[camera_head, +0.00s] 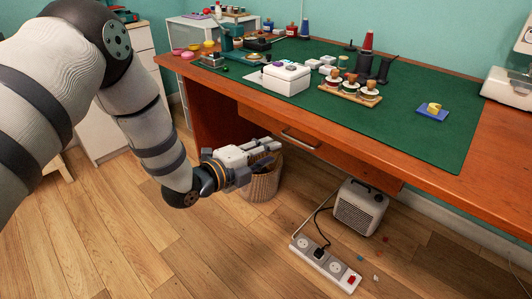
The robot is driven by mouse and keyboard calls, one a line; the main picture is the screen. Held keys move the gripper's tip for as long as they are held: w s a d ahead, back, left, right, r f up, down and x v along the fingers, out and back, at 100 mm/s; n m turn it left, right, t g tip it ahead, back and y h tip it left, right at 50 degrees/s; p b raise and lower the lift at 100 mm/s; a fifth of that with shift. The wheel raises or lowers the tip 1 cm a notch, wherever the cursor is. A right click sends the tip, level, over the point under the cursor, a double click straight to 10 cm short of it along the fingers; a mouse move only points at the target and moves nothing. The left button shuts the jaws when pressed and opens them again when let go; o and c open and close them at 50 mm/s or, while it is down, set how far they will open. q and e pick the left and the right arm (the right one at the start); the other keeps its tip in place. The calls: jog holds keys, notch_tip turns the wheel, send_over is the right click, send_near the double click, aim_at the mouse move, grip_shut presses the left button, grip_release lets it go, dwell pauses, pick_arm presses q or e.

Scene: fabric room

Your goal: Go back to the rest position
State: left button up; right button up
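My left arm comes in from the left and bends down toward the middle of the view. My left gripper (266,154) hangs in front of the wooden desk (222,111), below the level of its top, and points right. Nothing can be made out in it, but its dark fingers are seen too much from the side to tell their opening. Behind it in the picture is a wicker basket (264,186), partly hidden by the gripper. My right arm and gripper do not show.
The desk's green mat (426,143) holds a white box (287,80), a wooden stamp rack (350,93), thread spools and a blue pad (432,114). A white sewing machine (508,88) stands at right. A small heater (360,208) and power strip (326,264) are on the floor.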

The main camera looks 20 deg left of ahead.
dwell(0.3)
pick_arm(q)
jog(key=s+f+n+g+y+p, duration=0.1)
jog(key=s+f+n+g+p, duration=0.2)
jog(key=s, duration=0.5)
jog(key=s+d+f+n+g+y+p, duration=0.1)
jog(key=s+f+n+g, duration=0.2)
jog(key=s+f+n, duration=0.35)
jog(key=s+f+n+g+y+p, duration=0.1)
jog(key=s+f+n+g+p, duration=0.15)
jog(key=s, duration=0.65)
jog(key=s+r+n+g+p, duration=0.1)
jog(key=s+n+g, duration=0.2)
jog(key=s, duration=0.7)
jog(key=s+a+r+n+g+y+p, duration=0.1)
jog(key=s+n, duration=0.3)
jog(key=s, duration=0.5)
jog(key=s+r+n+g+y+p, duration=0.1)
jog(key=s+n+g+p, duration=0.2)
jog(key=s, duration=0.7)
jog(key=shift+s+a+r+n+g, duration=0.3)
jog(key=shift+r+g, duration=0.05)
jog(key=shift+g, duration=0.5)
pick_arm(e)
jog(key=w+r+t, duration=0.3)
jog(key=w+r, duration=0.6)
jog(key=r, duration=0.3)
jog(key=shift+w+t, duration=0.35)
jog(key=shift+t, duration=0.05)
